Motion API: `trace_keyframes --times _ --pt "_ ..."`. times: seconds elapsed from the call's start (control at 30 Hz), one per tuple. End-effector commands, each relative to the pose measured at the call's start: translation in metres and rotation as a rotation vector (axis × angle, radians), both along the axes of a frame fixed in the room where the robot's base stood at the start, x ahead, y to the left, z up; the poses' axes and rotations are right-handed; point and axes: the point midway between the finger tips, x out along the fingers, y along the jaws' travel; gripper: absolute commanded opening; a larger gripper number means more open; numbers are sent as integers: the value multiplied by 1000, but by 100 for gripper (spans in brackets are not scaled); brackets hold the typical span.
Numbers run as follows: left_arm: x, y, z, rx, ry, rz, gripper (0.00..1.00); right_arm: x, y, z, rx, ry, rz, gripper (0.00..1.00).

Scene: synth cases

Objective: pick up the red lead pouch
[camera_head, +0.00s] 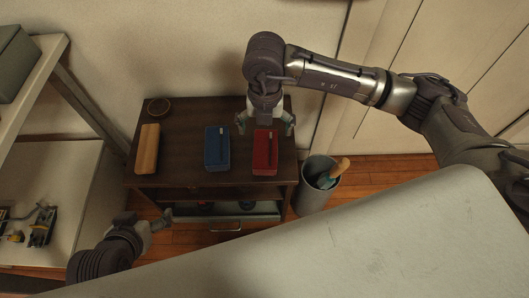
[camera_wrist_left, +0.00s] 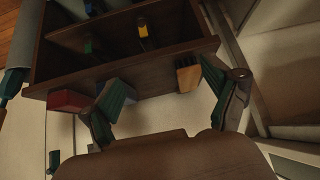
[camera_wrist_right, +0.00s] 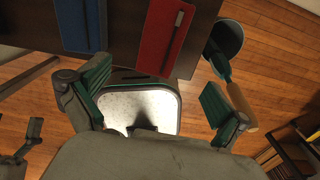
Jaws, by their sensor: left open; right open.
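The red lead pouch (camera_head: 265,158) lies on the right part of the dark wooden cabinet top. It has a dark strip along its upper face. My right gripper (camera_head: 266,127) is open just behind and above the pouch, with nothing between its fingers. In the right wrist view the red pouch (camera_wrist_right: 165,38) shows above and between the open green fingertips (camera_wrist_right: 152,95). My left gripper (camera_head: 156,219) is open, low at the cabinet's front left. In the left wrist view its green fingers (camera_wrist_left: 162,88) are apart and empty, and the red pouch (camera_wrist_left: 70,101) shows at the left.
A blue pouch (camera_head: 217,150) lies left of the red one on the cabinet (camera_head: 186,122). A wooden block (camera_head: 147,150) and a small round dish (camera_head: 158,107) are further left. A drawer (camera_head: 250,214) stands open below. A grey bin (camera_head: 312,192) with a wooden-handled tool stands right.

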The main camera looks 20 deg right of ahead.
Motion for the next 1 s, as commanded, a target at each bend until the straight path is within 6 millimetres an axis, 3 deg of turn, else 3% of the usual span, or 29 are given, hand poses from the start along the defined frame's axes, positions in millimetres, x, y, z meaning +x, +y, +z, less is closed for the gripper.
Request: trace_keyframes --times 0.1,0.3,0.63,1.0 --pt "22 -8 11 -28 -126 -9 88 0 0 -27 1 5 -1 100" --pt "46 -18 33 -67 -298 -22 88 0 0 -54 4 4 0 100" --pt "63 -26 54 -101 -445 -32 88 4 -1 -74 5 4 0 100" --pt "85 -40 109 -180 -773 -52 88 10 -4 -112 5 3 2 100"
